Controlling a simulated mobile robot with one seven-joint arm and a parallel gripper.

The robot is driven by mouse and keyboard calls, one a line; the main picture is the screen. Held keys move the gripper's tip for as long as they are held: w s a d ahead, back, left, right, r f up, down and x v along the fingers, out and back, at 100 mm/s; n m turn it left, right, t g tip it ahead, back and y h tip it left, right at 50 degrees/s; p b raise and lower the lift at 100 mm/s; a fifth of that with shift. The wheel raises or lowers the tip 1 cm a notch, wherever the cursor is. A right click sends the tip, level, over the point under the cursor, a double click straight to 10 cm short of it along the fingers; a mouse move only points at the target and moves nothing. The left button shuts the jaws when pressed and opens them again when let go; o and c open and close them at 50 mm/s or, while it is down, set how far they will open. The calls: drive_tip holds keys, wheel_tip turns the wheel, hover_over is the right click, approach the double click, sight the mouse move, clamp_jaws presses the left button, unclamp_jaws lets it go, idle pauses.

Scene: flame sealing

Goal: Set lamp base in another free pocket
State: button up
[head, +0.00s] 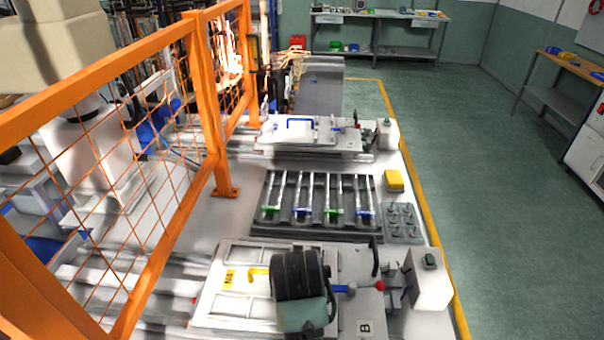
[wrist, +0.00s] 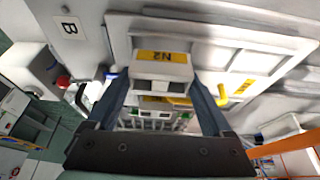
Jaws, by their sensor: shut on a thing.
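In the wrist view my gripper (wrist: 160,84) is shut on a pale block (wrist: 160,73) with a yellow label, between its two dark fingers. I cannot tell for sure whether this block is the lamp base. In the head view my gripper (head: 301,278) hangs over the front fixture marked B (head: 210,305); its fingertips and the held block are hidden there. A dark rack (head: 318,229) with several long slots lies behind. It holds clear tubes with green ends (head: 270,210) and blue ends (head: 303,213). Which slots are free is unclear.
An orange mesh fence (head: 205,95) stands along the left. A second fixture with a blue handle (head: 300,122) lies behind the rack. A small grey pocket plate (head: 402,222) and a yellow box (head: 393,181) stand right of the rack. A red-ball lever (head: 380,286) sticks out near my gripper.

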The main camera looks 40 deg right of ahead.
drive_tip(key=shift+s+f, duration=0.1)
drive_tip(key=shift+f, duration=0.9)
drive_tip(key=shift+f, duration=0.3)
drive_tip(key=shift+s+a+f, duration=0.15)
drive_tip(key=shift+f, duration=0.25)
drive_tip(key=o, duration=1.2)
drive_tip(key=shift+s, duration=0.1)
drive_tip(key=shift+c, duration=0.2)
drive_tip(key=shift+r, duration=0.3)
drive_tip(key=v, duration=1.2)
drive_tip(key=shift+w+r+p, duration=0.25)
drive_tip(key=shift+r+p, duration=0.15)
drive_tip(key=shift+p, duration=0.05)
